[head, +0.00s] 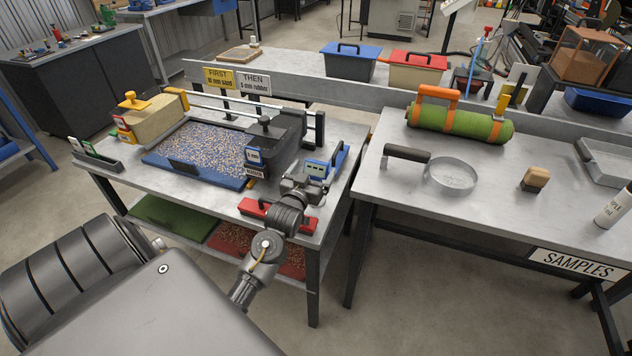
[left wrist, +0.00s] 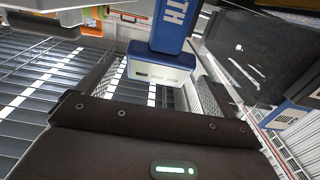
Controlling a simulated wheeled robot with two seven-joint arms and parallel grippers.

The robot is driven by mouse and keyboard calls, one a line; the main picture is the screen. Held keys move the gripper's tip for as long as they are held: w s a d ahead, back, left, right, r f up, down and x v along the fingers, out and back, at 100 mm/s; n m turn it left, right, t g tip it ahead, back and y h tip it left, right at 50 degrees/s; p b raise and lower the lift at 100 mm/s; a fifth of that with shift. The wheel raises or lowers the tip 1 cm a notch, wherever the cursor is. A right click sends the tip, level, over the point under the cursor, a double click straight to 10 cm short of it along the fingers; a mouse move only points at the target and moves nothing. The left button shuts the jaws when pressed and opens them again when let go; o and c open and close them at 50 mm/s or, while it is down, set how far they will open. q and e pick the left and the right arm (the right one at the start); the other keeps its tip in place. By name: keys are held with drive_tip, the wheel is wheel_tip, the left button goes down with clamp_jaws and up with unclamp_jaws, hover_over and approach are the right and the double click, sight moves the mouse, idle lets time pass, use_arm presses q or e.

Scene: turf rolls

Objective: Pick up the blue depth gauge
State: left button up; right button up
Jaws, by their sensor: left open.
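The blue depth gauge (head: 338,157) stands near the right end of the left workbench, partly hidden behind my left gripper (head: 312,177) in the head view. In the left wrist view the gauge (left wrist: 158,62) shows a blue upright with white letters "TH" and a pale-fronted block at its foot. My left gripper (left wrist: 155,92) is open, with one finger on each side of the gauge's line in that view. The gauge appears just beyond or between the fingertips; I cannot tell which. No contact is visible. My right gripper is not in view.
A dark hopper box (head: 283,140) stands close left of the gauge, by a blue tray (head: 180,153) of granules. A red-handled tool (head: 262,213) lies at the bench's front edge. A second bench (head: 400,190) stands to the right across a narrow gap, holding a green turf roll (head: 455,122).

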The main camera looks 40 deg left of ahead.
use_arm(q)
drive_tip(key=x, duration=0.4)
drive_tip(key=shift+d+p, duration=0.2)
drive_tip(key=shift+p, duration=0.15)
drive_tip(key=shift+w+a, duration=0.1)
drive_tip(key=shift+w, duration=0.1)
drive_tip(key=shift+c, duration=0.4)
drive_tip(key=c, duration=1.5)
drive_tip(key=shift+r, duration=0.15)
drive_tip(key=shift+c, duration=0.2)
